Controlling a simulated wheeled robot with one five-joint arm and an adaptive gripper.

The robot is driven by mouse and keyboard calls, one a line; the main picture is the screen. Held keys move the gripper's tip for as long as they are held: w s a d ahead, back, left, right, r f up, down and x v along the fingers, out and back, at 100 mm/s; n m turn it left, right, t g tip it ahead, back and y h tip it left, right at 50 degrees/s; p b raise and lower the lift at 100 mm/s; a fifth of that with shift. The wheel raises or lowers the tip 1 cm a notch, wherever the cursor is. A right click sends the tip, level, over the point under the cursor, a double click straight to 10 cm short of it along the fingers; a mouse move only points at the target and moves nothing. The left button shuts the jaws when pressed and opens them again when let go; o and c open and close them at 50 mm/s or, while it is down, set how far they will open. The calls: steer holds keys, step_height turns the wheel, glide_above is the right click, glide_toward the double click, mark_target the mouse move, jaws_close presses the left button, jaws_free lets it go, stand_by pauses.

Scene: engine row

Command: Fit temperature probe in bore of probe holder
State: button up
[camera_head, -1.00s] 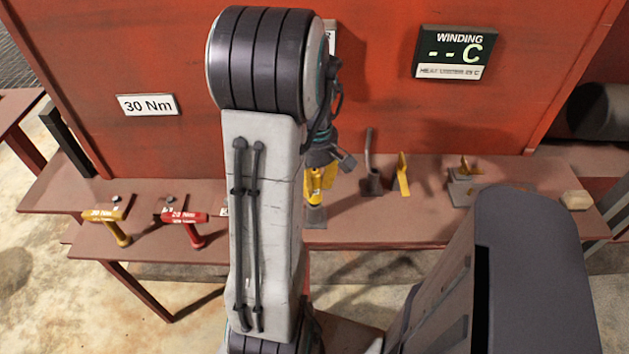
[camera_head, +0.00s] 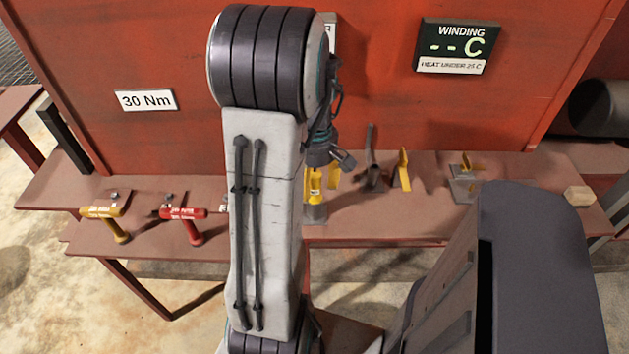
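My gripper (camera_head: 323,180) hangs from my arm over the bench, just right of my pale arm link. Its right yellow finger stands apart from the yellow piece to its left, so it looks open. An upright yellow piece (camera_head: 312,188), which may be the temperature probe, stands at the gripper above a small grey base (camera_head: 314,214), possibly the probe holder. Whether the yellow piece sits in a bore is too small to tell. My arm link hides the area to their left.
On the bench (camera_head: 420,232) are a dark stand with an upright rod (camera_head: 373,178), a yellow bracket (camera_head: 404,170), a grey plate with yellow part (camera_head: 465,184) and a pale block (camera_head: 578,196). Yellow (camera_head: 117,232) and red (camera_head: 190,226) tools lie left. A red wall (camera_head: 400,110) rises behind.

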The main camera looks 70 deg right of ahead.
step_height(320, 180, up, 12)
steer(key=shift+d, duration=0.15)
stand_by(0.7)
stand_by(0.7)
